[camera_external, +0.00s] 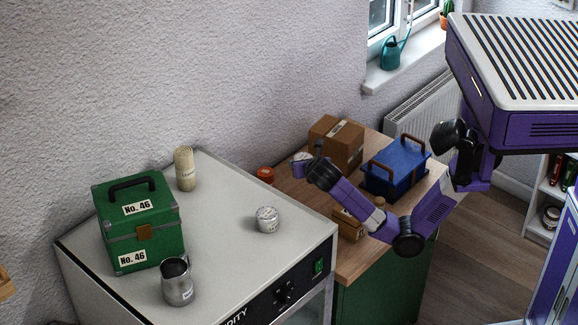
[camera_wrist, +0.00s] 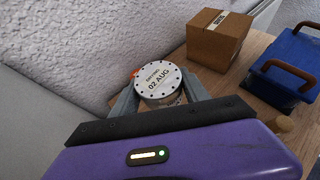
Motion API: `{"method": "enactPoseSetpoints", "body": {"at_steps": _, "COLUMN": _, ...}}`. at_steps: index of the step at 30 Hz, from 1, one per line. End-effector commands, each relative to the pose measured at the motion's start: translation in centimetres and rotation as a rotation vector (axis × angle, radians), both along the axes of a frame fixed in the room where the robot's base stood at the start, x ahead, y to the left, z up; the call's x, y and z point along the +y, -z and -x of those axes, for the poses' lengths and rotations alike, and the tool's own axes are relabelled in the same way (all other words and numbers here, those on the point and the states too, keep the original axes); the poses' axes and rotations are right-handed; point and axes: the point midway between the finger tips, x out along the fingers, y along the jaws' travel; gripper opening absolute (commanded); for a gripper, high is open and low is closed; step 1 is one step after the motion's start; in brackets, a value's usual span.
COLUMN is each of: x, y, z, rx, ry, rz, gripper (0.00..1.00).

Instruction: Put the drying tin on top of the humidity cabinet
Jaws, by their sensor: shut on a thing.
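The drying tin (camera_wrist: 158,77) is a small round metal tin with a white lid labelled "02 AUG". In the wrist view it sits between the two fingers of my gripper (camera_wrist: 160,90), which is shut on it. In the external view the tin (camera_external: 300,157) shows only partly behind my gripper (camera_external: 308,163), over the wooden counter. I cannot tell whether it touches the counter. The humidity cabinet (camera_external: 225,185) has a pale flat top and a dark front panel, and stands left of the counter. Its top is to the left of my gripper.
On the cabinet stand a green case (camera_external: 140,220), a metal jug (camera_external: 178,284), a cream cylinder (camera_external: 185,168) and another white-lidded tin (camera_external: 267,219). The counter holds an orange-red tin (camera_external: 265,174), a cardboard box (camera_external: 336,144) and a blue toolbox (camera_external: 396,167). The cabinet's middle is clear.

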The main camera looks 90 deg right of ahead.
Motion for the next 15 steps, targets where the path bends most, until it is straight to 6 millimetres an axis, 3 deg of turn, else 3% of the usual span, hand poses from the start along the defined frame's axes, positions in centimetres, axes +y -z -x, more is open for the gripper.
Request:
{"method": "enactPoseSetpoints", "body": {"at_steps": 5, "x": 0.4, "y": -1.0, "z": -0.9, "rx": -0.004, "ry": -0.017, "rz": 0.001, "gripper": 0.10}}
{"method": "enactPoseSetpoints", "body": {"at_steps": 8, "x": 1.3, "y": -3.0, "z": -2.8, "rx": -0.007, "ry": -0.055, "rz": 0.002, "gripper": 0.10}}
{"method": "enactPoseSetpoints", "body": {"at_steps": 15, "x": 5.8, "y": -11.0, "z": -9.5, "rx": -0.009, "ry": -0.206, "rz": 0.001, "gripper": 0.10}}
